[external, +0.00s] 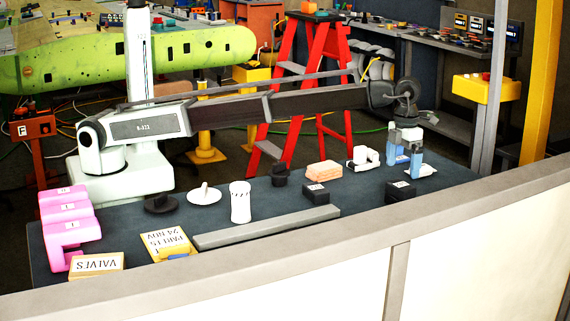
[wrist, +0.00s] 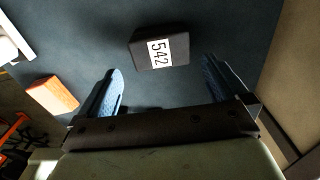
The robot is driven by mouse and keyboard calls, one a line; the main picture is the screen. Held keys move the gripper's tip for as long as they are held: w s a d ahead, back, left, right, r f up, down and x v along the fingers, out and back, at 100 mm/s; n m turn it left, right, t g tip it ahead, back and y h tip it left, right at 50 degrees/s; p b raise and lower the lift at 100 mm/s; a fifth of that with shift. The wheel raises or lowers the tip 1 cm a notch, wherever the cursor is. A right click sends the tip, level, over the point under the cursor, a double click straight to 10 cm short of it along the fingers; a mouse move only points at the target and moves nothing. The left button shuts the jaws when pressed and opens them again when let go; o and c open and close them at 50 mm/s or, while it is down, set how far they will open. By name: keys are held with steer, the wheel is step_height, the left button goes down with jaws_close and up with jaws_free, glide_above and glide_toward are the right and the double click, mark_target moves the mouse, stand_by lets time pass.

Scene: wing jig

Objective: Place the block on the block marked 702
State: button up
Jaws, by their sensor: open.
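My gripper (external: 403,160) is open with blue fingers, above the right end of the dark table. In the wrist view a dark block marked 542 (wrist: 142,53) lies on the table ahead of the open fingers, and nothing is held. In the external view one black block (external: 400,192) lies just below and in front of the gripper. Another black block with a white label (external: 321,196) lies further left. Their labels are too small to read there, so I cannot tell which is 542. No marking 702 is legible in either view.
An orange brick (external: 323,171) and a white clamp-like part (external: 362,158) are left of the gripper. A white cup (external: 240,203), grey bar (external: 265,227) and pink parts (external: 70,219) lie further left. A low wall (external: 480,205) borders the front. Table between the black blocks is clear.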

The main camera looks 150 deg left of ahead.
mark_target(401, 184)
steer(key=shift+r, duration=2.7)
